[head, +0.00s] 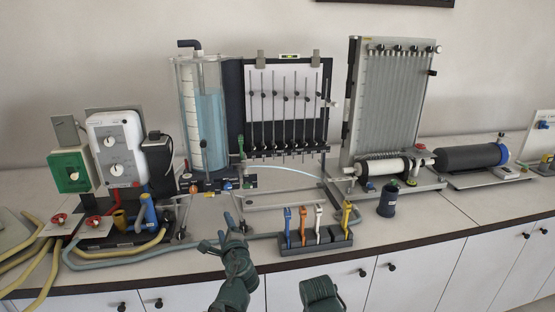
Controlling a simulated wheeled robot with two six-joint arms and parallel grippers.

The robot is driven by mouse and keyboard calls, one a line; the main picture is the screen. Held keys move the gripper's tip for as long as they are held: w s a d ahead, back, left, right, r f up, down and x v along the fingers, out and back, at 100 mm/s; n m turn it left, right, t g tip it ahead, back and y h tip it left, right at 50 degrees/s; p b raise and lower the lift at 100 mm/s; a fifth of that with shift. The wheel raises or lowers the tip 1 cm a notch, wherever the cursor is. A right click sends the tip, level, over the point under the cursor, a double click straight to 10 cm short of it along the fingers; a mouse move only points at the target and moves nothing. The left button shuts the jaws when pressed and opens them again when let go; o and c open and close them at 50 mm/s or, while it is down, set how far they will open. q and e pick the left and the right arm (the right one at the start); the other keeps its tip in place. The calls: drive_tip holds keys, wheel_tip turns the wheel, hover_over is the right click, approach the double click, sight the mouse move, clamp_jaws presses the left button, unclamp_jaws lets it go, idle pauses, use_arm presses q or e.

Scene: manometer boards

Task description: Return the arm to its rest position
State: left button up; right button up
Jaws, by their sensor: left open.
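My left gripper (217,236) is in the lower middle of the head view, at the end of my dark green left arm coming up from the bottom edge. Its fingers are spread and nothing shows between them. It appears over the counter's front edge, left of the dark rack (316,243) that holds several coloured clips. In the picture it overlaps a grey hose; I cannot tell whether they touch. A dark green part of mine shows at the bottom, right of the left arm. My right gripper is not seen.
A manometer board (287,105) and a water cylinder (202,120) stand behind. A tilted tube board (385,100) stands to the right, with a small dark bottle (388,200) before it. Hoses (110,262) crowd the left. The counter (440,218) at front right is clear.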

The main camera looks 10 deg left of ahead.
use_arm(q)
drive_tip(key=s+d+f+n+g+h, duration=0.3)
drive_tip(key=s+d+f+n+g, duration=0.4)
drive_tip(key=s, duration=0.4)
drive_tip(key=s+d+f+n+g+h+p, duration=0.1)
drive_tip(key=s+d+f+n+g+h, duration=0.2)
drive_tip(key=s, duration=0.9)
drive_tip(key=d+f+n+g, duration=0.3)
drive_tip(key=d+f+g, duration=0.2)
drive_tip(key=d+f, duration=0.1)
drive_tip(key=shift+s+d+f+n, duration=0.15)
drive_tip(key=shift+d+f+n, duration=0.1)
drive_tip(key=shift+f+n, duration=0.15)
